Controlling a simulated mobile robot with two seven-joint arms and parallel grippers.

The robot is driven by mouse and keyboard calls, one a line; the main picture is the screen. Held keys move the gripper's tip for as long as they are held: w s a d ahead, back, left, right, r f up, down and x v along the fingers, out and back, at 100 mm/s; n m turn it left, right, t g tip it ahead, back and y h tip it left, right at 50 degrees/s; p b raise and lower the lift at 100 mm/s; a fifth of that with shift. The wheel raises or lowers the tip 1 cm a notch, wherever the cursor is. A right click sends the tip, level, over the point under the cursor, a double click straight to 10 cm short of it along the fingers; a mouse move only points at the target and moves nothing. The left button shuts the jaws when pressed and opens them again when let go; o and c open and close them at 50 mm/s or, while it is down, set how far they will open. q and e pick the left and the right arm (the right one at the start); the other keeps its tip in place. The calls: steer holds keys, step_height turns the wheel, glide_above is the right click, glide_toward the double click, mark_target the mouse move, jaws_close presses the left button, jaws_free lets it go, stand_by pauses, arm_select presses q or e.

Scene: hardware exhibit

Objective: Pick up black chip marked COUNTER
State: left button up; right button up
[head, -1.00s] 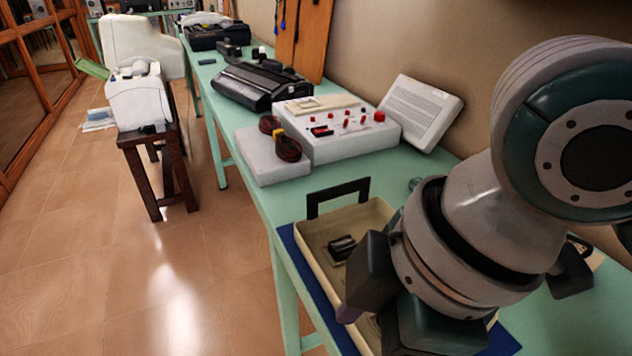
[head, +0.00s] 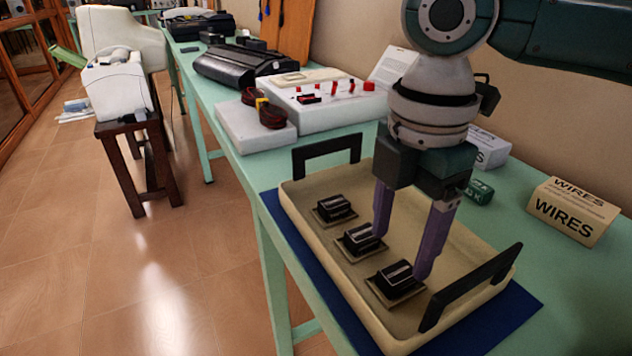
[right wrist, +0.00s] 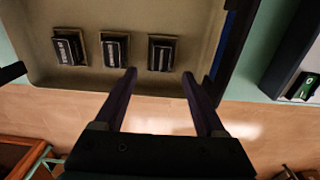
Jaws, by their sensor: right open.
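Three black chips stand on small square bases in a beige tray (head: 455,290): a far one (head: 334,208), a middle one (head: 360,238) and a near one (head: 397,279). Their markings are too small to read, so I cannot tell which is COUNTER. The right wrist view shows the three in a row, left (right wrist: 69,48), middle (right wrist: 114,50) and right (right wrist: 161,53). My right gripper (head: 401,254) points down over the tray, open and empty, its fingers beside the middle and near chips in the head view. It also shows in the wrist view (right wrist: 159,76). My left gripper is not in view.
The tray has black handles (head: 330,147) at both ends and lies on a blue mat (head: 525,305) on the green table. A WIRES box (head: 570,212) and a small green block (head: 479,191) stand right of it. A white control box (head: 330,112) stands beyond.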

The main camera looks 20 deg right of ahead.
mark_target(394, 274)
step_height(394, 274, down, 5)
steer(key=shift+s+r+b, duration=0.1)
steer(key=shift+b, duration=0.45)
steer(key=shift+c, duration=0.2)
jaws_close()
